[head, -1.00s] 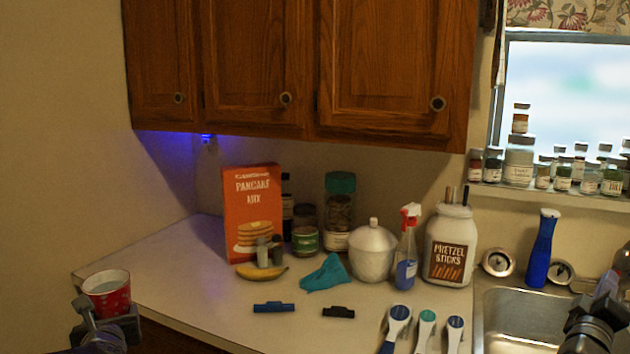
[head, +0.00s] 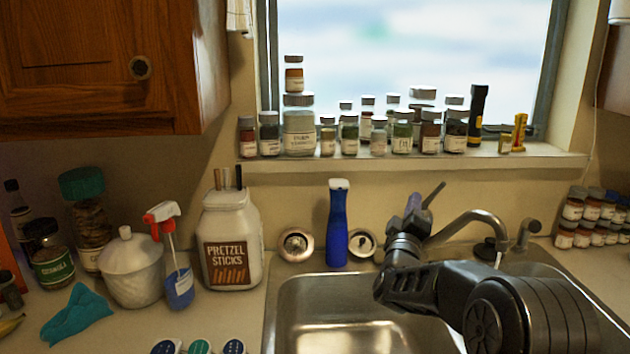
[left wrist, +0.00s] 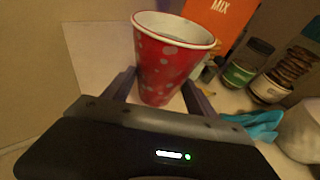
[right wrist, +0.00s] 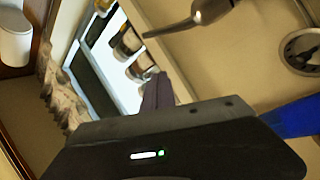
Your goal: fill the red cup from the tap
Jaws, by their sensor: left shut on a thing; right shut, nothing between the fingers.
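The red cup (left wrist: 165,55) with pale dots is upright between the fingers of my left gripper (left wrist: 160,84) in the left wrist view. Its inside looks pale, and I cannot tell whether it holds anything. The cup is outside the head view. The tap (head: 470,216) arches over the sink (head: 290,305), with its lever (head: 434,194) tilted up. A small pale streak shows below the spout end; I cannot tell if it is water. My right gripper (head: 414,204) is shut and empty beside the lever; the frames do not show whether they touch.
A blue bottle (head: 337,225) stands behind the sink. The pretzel jar (head: 231,240), spray bottle (head: 178,275) and white lidded jar (head: 131,270) crowd the counter at left. Several small jars line the window sill (head: 400,163). My right arm covers much of the sink's right side.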

